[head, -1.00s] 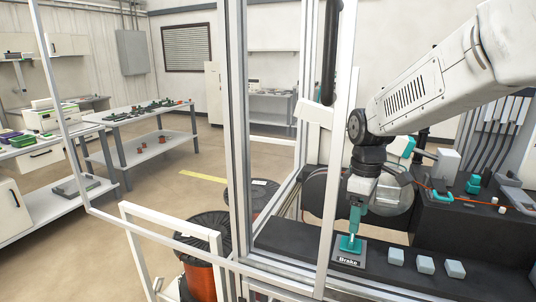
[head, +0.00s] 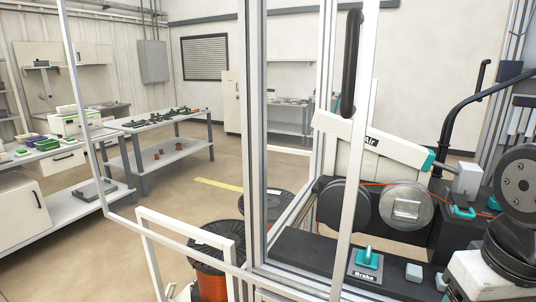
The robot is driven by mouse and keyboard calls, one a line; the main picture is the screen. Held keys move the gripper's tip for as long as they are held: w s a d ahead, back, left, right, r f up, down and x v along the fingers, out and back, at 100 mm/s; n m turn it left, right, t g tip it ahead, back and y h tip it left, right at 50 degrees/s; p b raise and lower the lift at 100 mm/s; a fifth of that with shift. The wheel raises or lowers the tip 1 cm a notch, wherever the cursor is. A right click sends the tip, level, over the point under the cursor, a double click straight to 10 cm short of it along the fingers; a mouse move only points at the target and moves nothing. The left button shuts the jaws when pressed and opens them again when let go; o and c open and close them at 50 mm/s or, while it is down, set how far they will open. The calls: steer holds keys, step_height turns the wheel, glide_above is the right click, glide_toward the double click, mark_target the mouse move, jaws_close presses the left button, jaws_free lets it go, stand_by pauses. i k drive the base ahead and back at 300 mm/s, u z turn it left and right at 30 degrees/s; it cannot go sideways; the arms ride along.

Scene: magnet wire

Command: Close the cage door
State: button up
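The cage door appears as a pale, thin metal frame standing in the foreground, with a left upright (head: 86,120), a sloping bottom rail (head: 190,247) and a right upright (head: 358,150). It looks open, but I cannot tell its exact angle. A black bar handle (head: 350,65) shows beside the top of the right upright. The cage's grey fixed post (head: 252,130) stands behind the frame. My arm is folded at the right edge; its gripper fingers are out of the picture, so their state is hidden.
A low white frame (head: 190,232) and dark spools (head: 212,252) stand front left. Open floor (head: 180,212) lies behind them.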

mark_target(368, 18)
steer(key=k, duration=1.1)
steer(key=u, duration=0.7)
steer(key=i, duration=0.8)
steer(key=u, duration=0.25)
